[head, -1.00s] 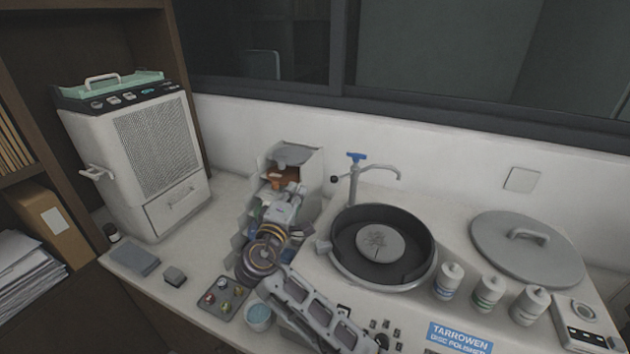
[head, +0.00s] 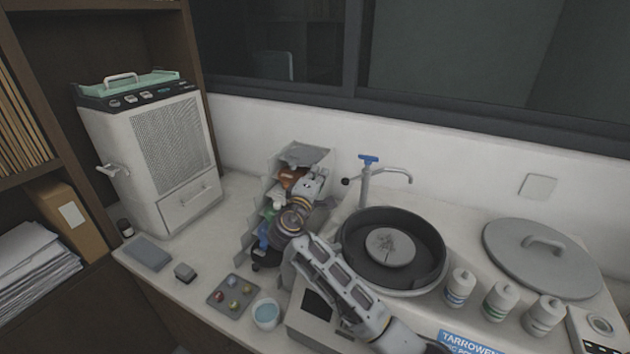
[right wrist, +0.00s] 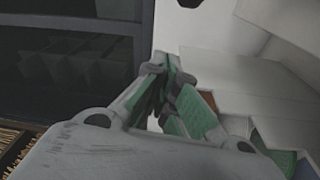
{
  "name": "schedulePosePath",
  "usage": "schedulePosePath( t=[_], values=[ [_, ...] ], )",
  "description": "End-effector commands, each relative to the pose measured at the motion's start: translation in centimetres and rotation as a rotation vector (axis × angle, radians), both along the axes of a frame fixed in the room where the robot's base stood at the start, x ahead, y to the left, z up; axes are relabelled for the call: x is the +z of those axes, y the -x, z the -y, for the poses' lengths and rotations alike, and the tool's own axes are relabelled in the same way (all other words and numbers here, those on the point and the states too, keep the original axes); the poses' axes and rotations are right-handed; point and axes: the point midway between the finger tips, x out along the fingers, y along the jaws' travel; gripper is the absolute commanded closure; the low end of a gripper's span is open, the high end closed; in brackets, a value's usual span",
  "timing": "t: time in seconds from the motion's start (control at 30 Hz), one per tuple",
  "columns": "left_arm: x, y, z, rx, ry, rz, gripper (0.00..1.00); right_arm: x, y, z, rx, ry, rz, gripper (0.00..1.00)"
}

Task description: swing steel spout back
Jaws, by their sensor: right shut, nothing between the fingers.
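The steel spout (head: 396,173) is a thin curved tube on an upright post behind the black polisher bowl (head: 353,228). It has a blue handle (head: 368,160) on top and a black knob (head: 346,181) at its left. The spout points right, its tip over the back right of the bowl. My right gripper (head: 321,180) is to the left of the post and knob, apart from them, in front of the grey compartment rack. In the right wrist view its green-padded fingers (right wrist: 164,75) are shut and empty. The spout cannot be made out there. My left gripper is out of view.
The rack (head: 305,153) with colored items stands close behind my right gripper. A round lid (head: 580,275) and several white bottles (head: 501,302) are right of the bowl. A white machine (head: 145,160) stands at the left. A small tray (head: 218,297) and a cup (head: 266,315) lie in front.

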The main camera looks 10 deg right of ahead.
Motion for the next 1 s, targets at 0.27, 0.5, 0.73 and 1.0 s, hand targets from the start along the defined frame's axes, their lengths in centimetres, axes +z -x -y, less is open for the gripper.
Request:
schedulePosePath(
  t=[0.27,0.5,0.73,1.0],
  values=[
    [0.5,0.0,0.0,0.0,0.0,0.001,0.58,-0.1,0.2,1.2,-0.001,0.0,0.0,1.0],
    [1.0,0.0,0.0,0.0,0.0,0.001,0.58,-0.4,1.4,2.4,-0.001,0.0,0.0,1.0],
    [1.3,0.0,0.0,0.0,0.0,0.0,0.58,-0.7,2.1,3.0,0.0,0.0,0.0,1.0],
    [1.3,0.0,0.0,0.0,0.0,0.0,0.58,-0.7,2.2,3.1,0.0,-0.001,0.0,1.0]
  ],
)
